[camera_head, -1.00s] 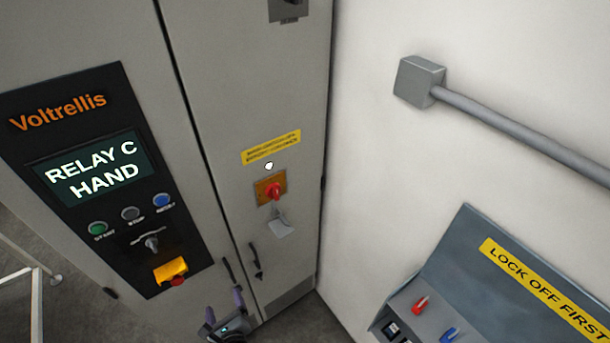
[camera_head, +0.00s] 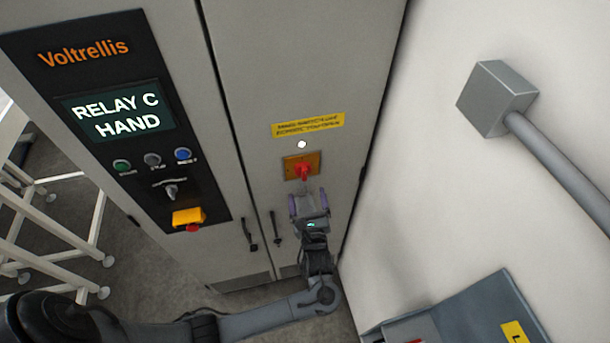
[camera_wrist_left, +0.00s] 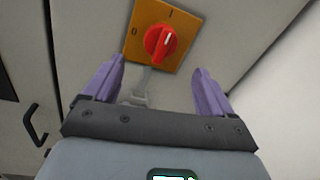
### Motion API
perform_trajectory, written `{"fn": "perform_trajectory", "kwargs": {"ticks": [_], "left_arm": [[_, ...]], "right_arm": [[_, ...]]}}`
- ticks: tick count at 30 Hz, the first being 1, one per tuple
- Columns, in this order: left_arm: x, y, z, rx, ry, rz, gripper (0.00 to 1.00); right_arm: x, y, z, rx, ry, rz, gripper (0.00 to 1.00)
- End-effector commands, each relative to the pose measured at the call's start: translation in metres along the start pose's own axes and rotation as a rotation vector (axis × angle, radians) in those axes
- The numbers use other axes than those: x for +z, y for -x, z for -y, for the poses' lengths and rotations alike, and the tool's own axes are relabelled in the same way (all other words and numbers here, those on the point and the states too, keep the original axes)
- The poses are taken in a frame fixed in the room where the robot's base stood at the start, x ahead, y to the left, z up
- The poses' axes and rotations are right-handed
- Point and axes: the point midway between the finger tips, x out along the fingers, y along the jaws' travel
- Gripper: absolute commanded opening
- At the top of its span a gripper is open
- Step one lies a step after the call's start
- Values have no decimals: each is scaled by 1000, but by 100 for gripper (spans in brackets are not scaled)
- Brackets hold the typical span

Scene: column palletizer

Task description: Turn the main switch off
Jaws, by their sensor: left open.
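The main switch (camera_head: 303,171) is a red rotary knob on an orange-yellow plate on the right cabinet door. In the left wrist view the red knob (camera_wrist_left: 160,41) shows a white mark pointing toward the "I" on the plate; a "0" stands at the plate's left. My left gripper (camera_head: 308,200) is open and empty, just below the switch in the head view. In the left wrist view its two purple fingers (camera_wrist_left: 158,88) are spread wide, with the knob beyond and between them, apart from them. My right gripper is out of view.
A yellow label (camera_head: 308,125) and a white lamp (camera_head: 302,145) sit above the switch. The left panel has a screen (camera_head: 118,112) reading "RELAY C HAND", buttons and a yellow-and-red stop button (camera_head: 188,219). A grey box (camera_head: 497,98) with a conduit is on the right wall.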

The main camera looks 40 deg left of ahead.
Motion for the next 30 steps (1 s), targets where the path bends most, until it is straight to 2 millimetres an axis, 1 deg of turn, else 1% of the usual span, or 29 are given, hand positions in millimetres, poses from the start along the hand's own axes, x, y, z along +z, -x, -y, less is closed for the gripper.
{"fn": "perform_trajectory", "kwargs": {"ticks": [1, 9, 15, 21, 29, 30], "left_arm": [[2, -9, 0, 1, -1, 3, 85], [2, -53, 0, 1, -1, 1, 85], [1, -75, 0, 1, -1, 0, 85], [0, -83, 0, 0, 0, -1, 85], [0, -84, 0, 0, 1, -2, 85], [0, -84, 0, 0, 1, -2, 81]], "right_arm": [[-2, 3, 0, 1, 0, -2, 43], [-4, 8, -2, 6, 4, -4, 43], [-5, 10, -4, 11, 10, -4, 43], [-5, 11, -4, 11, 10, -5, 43], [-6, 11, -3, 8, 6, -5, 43], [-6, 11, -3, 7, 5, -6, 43]]}}
